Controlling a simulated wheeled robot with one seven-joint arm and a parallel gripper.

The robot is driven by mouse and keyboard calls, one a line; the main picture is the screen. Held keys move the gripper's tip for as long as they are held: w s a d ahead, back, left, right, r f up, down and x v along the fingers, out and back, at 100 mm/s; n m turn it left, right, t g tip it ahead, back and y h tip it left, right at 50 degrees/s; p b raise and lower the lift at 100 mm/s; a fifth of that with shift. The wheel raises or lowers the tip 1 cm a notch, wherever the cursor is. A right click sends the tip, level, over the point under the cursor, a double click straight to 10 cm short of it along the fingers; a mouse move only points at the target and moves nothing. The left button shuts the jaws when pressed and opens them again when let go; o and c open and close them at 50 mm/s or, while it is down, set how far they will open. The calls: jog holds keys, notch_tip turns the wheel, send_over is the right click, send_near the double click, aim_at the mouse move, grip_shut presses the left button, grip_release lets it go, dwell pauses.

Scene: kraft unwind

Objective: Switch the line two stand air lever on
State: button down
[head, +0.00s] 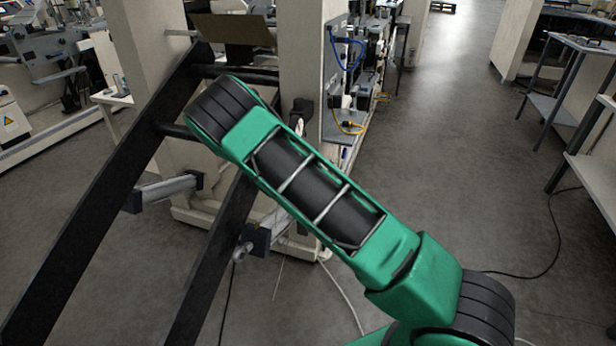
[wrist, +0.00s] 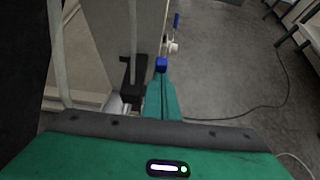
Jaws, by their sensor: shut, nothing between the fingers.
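In the wrist view, a small blue lever (wrist: 177,20) stands nearly upright on a pale metal valve fitting (wrist: 172,46) beside the light-coloured stand post. I take it to be the air lever; no label is readable. My gripper (wrist: 161,65) is shut and empty, its green fingers ending in a blue tip. The tip lies just below and left of the fitting in the picture, with a narrow gap showing; the true distance is unclear. In the head view my green arm covers the middle, and neither my gripper nor the lever can be made out there.
Long black beams (head: 95,205) of the unwind frame slope across the left. A cream machine post (head: 310,55) stands behind my arm. In the wrist view, a black bracket (wrist: 132,85) is close left of the fingers. Open grey floor (head: 440,150) and a cable (head: 555,240) are at right.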

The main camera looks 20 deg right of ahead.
jog(key=s+a+r, duration=0.4)
jog(key=r, duration=0.5)
jog(key=shift+s+r, duration=0.35)
dwell(0.3)
